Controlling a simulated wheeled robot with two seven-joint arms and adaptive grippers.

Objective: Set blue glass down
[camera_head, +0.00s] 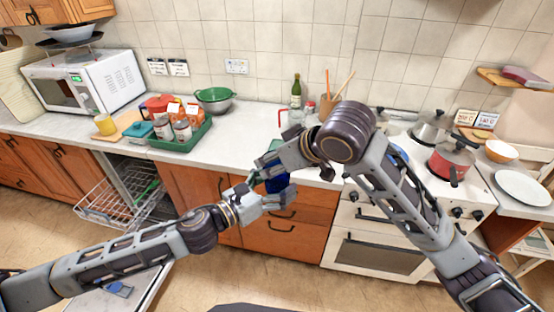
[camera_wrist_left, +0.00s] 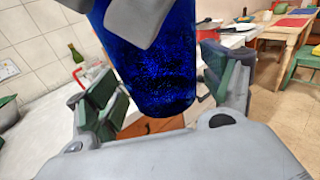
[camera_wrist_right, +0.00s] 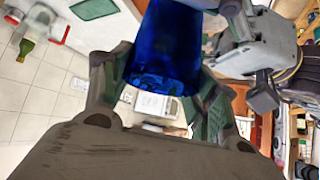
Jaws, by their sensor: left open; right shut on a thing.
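The blue glass (camera_head: 278,184) is in the air in front of the counter edge, partly hidden by both grippers. My right gripper (camera_head: 262,168) is shut on it; in the right wrist view the glass (camera_wrist_right: 165,55) sits between its fingers. My left gripper (camera_head: 274,195) is open, its fingers on either side of the glass; in the left wrist view the glass (camera_wrist_left: 155,65) fills the space between them. I cannot tell whether the left fingers touch it.
The white counter (camera_head: 240,130) has clear room behind the grippers. A green tray (camera_head: 182,142), a colander (camera_head: 214,98) and a green bottle (camera_head: 296,92) stand on it. The stove with a red pot (camera_head: 450,160) is at right. An open dishwasher rack (camera_head: 120,198) is at lower left.

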